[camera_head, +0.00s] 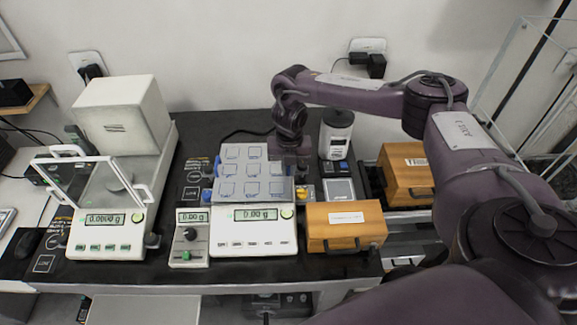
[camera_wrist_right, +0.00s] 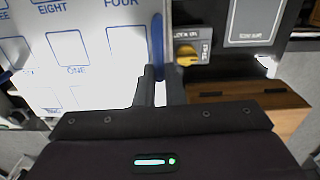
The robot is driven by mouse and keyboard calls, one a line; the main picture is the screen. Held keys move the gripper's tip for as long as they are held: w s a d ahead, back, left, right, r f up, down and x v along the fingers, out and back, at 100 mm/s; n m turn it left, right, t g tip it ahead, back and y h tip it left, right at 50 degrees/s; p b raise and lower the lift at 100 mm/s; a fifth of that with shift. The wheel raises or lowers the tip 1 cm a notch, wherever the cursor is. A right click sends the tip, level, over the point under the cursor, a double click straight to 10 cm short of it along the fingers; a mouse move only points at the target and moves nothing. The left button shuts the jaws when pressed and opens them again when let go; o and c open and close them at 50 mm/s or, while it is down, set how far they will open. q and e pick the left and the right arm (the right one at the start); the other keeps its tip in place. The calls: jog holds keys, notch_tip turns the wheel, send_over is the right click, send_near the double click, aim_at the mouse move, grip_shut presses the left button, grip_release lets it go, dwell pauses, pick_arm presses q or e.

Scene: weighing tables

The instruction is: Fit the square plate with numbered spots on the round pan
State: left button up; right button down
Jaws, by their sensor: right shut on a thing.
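The square plate with numbered spots (camera_head: 243,168) is pale, with blue-outlined squares and blue edge pieces. In the head view it is over the middle balance (camera_head: 253,238). In the wrist view the plate (camera_wrist_right: 98,55) shows words such as EIGHT, FOUR and ONE. My right gripper (camera_head: 297,176) is shut on the plate's right edge, and its fingers (camera_wrist_right: 160,78) pinch the blue strip there. The round pan is hidden, and I cannot tell whether the plate touches it. The balance display reads 0.00 g. My left gripper is not in view.
A balance with an open glass shield (camera_head: 85,190) stands at left. A small control box (camera_head: 189,238) is beside the middle balance. Wooden boxes (camera_head: 345,224) and a white jar (camera_head: 336,134) stand at right. My right arm spans the right side.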

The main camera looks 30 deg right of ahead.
jog(key=shift+w, duration=0.1)
jog(key=shift+f, duration=0.2)
jog(key=c, duration=1.5)
grip_release()
jog(key=shift+r, duration=0.15)
notch_tip(320, 180, up, 6)
jog(key=shift+f+b, duration=0.2)
jog(key=shift+b, duration=0.3)
jog(key=r+p, duration=0.1)
jog(key=r, duration=0.2)
jog(key=r+p, duration=0.1)
jog(key=r, duration=0.2)
jog(key=shift+s+d+r, duration=0.1)
jog(key=shift+s+r, duration=0.1)
